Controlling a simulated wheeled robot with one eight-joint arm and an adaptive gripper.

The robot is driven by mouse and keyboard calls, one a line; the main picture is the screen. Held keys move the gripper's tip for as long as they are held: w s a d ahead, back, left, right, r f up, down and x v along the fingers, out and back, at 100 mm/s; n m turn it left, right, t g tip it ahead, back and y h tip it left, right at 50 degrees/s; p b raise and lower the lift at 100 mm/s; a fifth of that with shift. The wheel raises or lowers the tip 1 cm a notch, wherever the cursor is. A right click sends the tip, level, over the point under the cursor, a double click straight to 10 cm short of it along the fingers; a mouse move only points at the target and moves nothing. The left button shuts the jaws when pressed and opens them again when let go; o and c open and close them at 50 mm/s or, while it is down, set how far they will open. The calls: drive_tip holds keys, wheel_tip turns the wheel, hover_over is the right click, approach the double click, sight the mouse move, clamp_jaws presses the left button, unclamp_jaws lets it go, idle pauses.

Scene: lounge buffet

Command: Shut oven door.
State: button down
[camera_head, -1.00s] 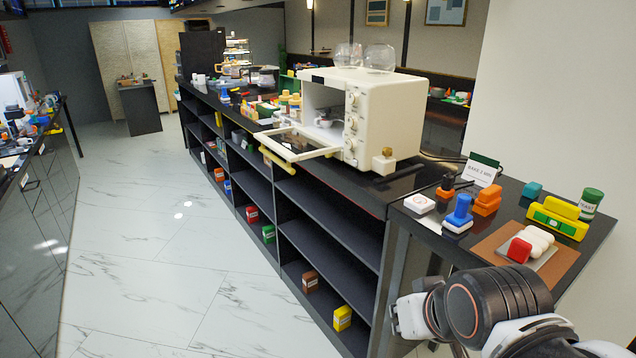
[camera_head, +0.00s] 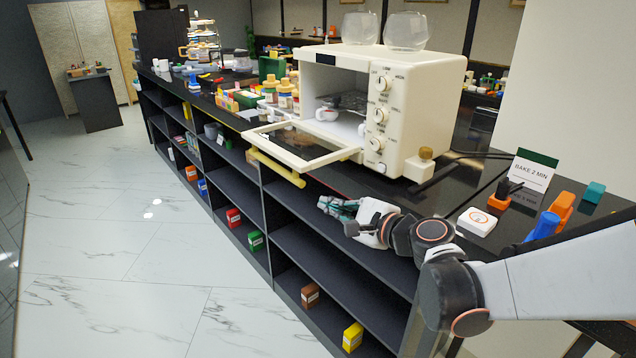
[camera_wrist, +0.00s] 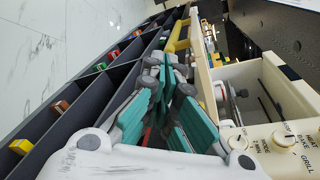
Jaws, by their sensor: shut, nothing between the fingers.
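The cream oven (camera_head: 405,120) stands on the dark counter with its door (camera_head: 345,155) folded down and open, sticking out past the counter's front edge. A yellow handle (camera_head: 275,168) runs along the door's outer edge. In the wrist view the door (camera_wrist: 203,78) and handle (camera_wrist: 181,32) lie ahead of the fingers. A white cup (camera_head: 327,114) and a dark rack show inside the oven. My gripper (camera_head: 325,204) is shut and empty, in front of the shelves, below and right of the door, apart from it in the head view. Its teal fingers (camera_wrist: 170,85) fill the middle of the wrist view.
Two clear jars (camera_head: 360,28) stand on the oven. A "BAKE 2 MIN" card (camera_head: 532,172), a white block (camera_head: 477,222) and colored stamps are on the counter at right. Bottles (camera_head: 285,95) stand left of the oven. Shelves (camera_head: 330,260) line the front below; the floor at left is clear.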

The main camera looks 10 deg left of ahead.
drive_tip(key=w+a+f+m+t+y+b, duration=0.1)
drive_tip(key=w+a+f+m+t+y, duration=0.15)
drive_tip(key=f+m, duration=0.4)
drive_tip(key=w+a+f+m+t+y+b, duration=0.1)
drive_tip(key=w+a+f+m+t, duration=0.1)
drive_tip(key=w+a+f+m, duration=0.35)
drive_tip(key=w+a+r+m, duration=0.2)
drive_tip(key=w+a+r, duration=0.3)
drive_tip(key=shift+r, duration=0.25)
drive_tip(key=shift+w+g+h, duration=0.1)
drive_tip(key=shift+g+h, duration=0.15)
drive_tip(key=shift+a+r, duration=0.1)
drive_tip(key=shift+r, duration=0.05)
